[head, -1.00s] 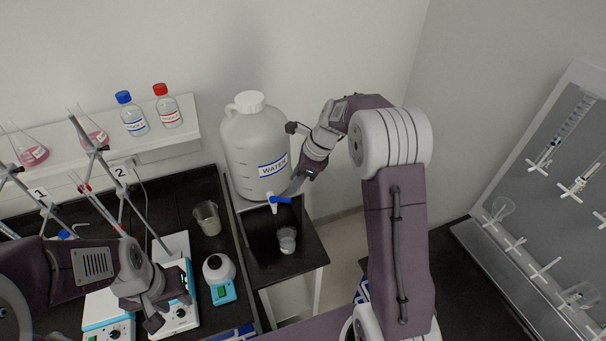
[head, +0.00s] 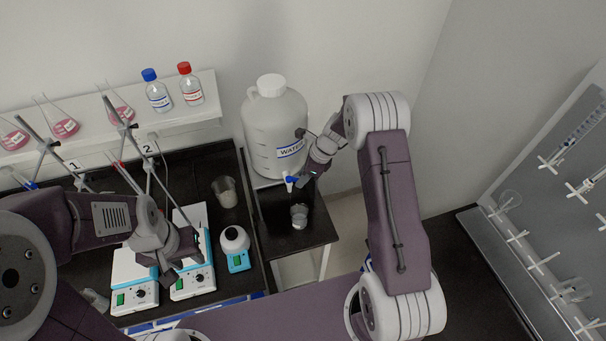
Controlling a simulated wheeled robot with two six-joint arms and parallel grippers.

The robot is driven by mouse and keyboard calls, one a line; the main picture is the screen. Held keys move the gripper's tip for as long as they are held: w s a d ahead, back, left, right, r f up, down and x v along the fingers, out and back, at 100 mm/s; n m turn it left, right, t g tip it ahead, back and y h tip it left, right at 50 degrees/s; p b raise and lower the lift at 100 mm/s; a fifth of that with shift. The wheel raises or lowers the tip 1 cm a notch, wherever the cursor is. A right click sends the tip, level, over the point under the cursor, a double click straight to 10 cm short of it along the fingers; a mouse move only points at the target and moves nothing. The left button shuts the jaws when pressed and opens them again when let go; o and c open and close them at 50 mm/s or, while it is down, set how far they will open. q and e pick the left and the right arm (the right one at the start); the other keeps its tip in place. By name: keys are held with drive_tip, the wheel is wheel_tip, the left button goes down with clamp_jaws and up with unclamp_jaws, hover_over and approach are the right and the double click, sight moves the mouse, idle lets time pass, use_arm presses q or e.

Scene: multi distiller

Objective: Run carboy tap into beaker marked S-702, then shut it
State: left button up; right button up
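The white carboy (head: 262,125), labelled WATER, stands on a small black side table (head: 270,225). Its tap (head: 291,181) has a blue handle low on the front. A small clear beaker (head: 299,217) stands upright below the tap; its marking is unreadable and its fill level is unclear. My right gripper (head: 302,181) is right beside the tap handle; its fingers are small and dark, and I cannot tell whether they touch or grip it. My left gripper (head: 176,265) is open and empty above the stirrer plates at the left.
Another beaker (head: 225,192) and a small blue-based device (head: 235,248) stand on the black bench left of the side table. Stirrer plates (head: 193,280) and clamp stands crowd the left. A shelf (head: 130,128) holds flasks and bottles. A drying rack (head: 545,235) stands at the right.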

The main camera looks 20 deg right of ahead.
drive_tip(key=shift+s, duration=0.15)
clamp_jaws()
drive_tip(key=shift+d, duration=0.1)
drive_tip(key=shift+w+d+n+g+y+b, duration=0.15)
drive_tip(key=shift+w+n+g, duration=0.25)
drive_tip(key=shift+n, duration=0.6)
drive_tip(key=shift+w+n+g+y+b, duration=0.15)
drive_tip(key=shift+w+n+g, duration=0.25)
drive_tip(key=shift+n, duration=0.6)
drive_tip(key=shift+w+d+n+g+b, duration=0.1)
drive_tip(key=shift+w+n+g+b, duration=0.3)
drive_tip(key=shift+n, duration=0.6)
drive_tip(key=shift+w, duration=0.1)
unclamp_jaws()
